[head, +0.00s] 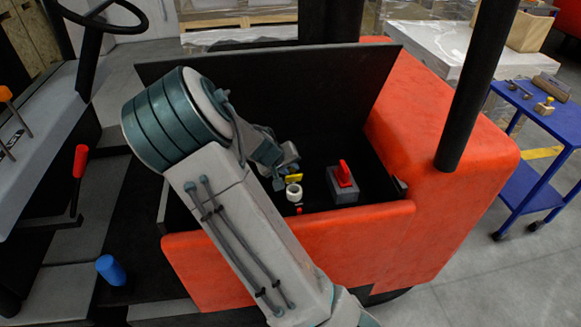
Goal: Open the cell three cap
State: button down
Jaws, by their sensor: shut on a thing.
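A small yellow cap (292,178) shows inside the open compartment of the orange machine, just above a white round neck (294,192). The cap looks tilted up from the neck; I cannot tell whether it is still joined to it. My gripper (283,177) reaches down from the upper left and is shut on the yellow cap. The arm and wrist hide the left part of the compartment and any other caps there. No cell number is readable.
A grey block with a red handle (343,182) stands right of the neck. A raised black lid (300,80) is behind the gripper, and the orange front wall (370,235) is in front. A black post (475,90) rises at the right. A blue cart (545,130) stands farther right.

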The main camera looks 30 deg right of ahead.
jog(key=shift+r, duration=0.15)
jog(key=shift+w+d+n+g+y+p, duration=0.3)
jog(key=shift+w+g+p, duration=0.35)
jog(key=shift+g+p, duration=0.4)
jog(key=shift+w+f+g+y+p, duration=0.3)
jog(key=shift+w+g+p, duration=0.15)
jog(key=shift+g+p, duration=0.25)
jog(key=c, duration=1.3)
grip_release()
jog(key=shift+r, duration=0.15)
jog(key=a+b, duration=0.1)
jog(key=a, duration=0.3)
jog(key=w+a+b, duration=0.1)
jog(key=a, duration=0.3)
jog(key=a+r+b, duration=0.1)
jog(key=a, duration=0.3)
jog(key=shift+w+a, duration=0.15)
jog(key=shift+a, duration=0.05)
